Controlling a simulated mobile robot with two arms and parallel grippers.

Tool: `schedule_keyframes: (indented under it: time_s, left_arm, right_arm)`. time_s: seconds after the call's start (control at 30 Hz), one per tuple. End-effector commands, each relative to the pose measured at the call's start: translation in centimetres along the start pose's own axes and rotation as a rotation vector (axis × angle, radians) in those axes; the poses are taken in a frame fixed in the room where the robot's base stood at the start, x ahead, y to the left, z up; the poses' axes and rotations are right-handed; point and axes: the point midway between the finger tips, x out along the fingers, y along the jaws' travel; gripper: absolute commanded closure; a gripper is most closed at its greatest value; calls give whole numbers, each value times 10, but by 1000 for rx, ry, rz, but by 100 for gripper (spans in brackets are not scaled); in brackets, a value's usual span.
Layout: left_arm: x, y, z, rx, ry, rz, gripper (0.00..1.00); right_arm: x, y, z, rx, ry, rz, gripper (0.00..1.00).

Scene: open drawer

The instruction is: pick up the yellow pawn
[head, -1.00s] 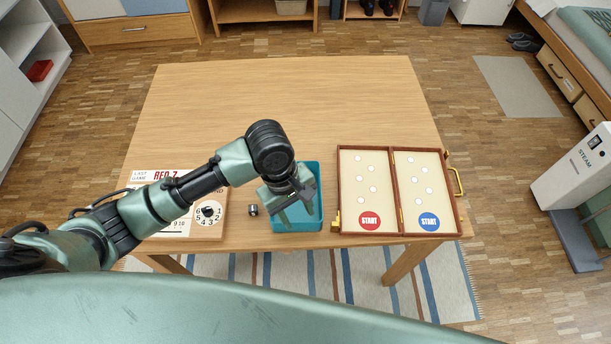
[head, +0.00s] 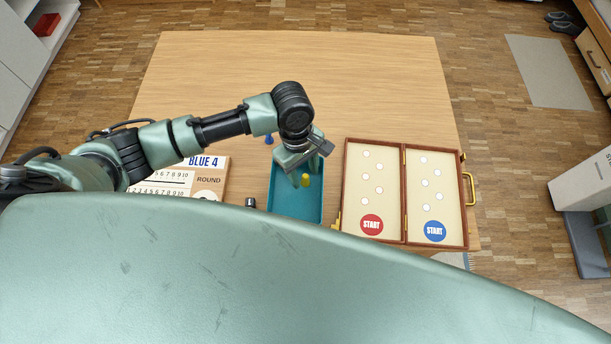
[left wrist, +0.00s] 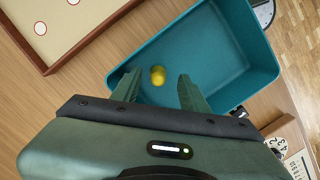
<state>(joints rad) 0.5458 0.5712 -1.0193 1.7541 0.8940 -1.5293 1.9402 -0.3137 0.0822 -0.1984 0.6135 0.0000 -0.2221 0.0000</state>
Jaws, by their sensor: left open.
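The yellow pawn (head: 306,181) is inside the teal tray (head: 296,206). In the left wrist view the yellow pawn (left wrist: 157,75) shows between the two fingertips, in the teal tray (left wrist: 232,58), seen from above. My left gripper (head: 304,173) is over the back part of the tray, pointing down. Its fingers are apart, one on each side of the pawn in the wrist view, with nothing clearly gripped. I cannot tell how far above the pawn the fingertips are. My right gripper is not in view.
An open wooden game case (head: 404,196) with red and blue START circles stands right of the tray. A score board (head: 207,183) and a small dark cube (head: 250,202) are to the left. A small blue piece (head: 268,139) shows behind the tray. The table's back (head: 300,60) is clear.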

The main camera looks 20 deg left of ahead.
Motion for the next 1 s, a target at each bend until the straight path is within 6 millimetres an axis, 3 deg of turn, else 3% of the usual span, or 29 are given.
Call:
schedule_keyframes:
  time_s: [0.2,0.43,0.6,1.0]
  left_arm:
    - [23,0,0,0,1,1,56]
    - [25,0,0,1,1,2,56]
    - [25,0,0,1,1,2,100]
    - [23,0,0,1,1,2,100]
  right_arm:
    - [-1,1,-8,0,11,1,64]
    - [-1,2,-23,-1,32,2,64]
    - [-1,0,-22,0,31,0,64]
    - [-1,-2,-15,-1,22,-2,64]
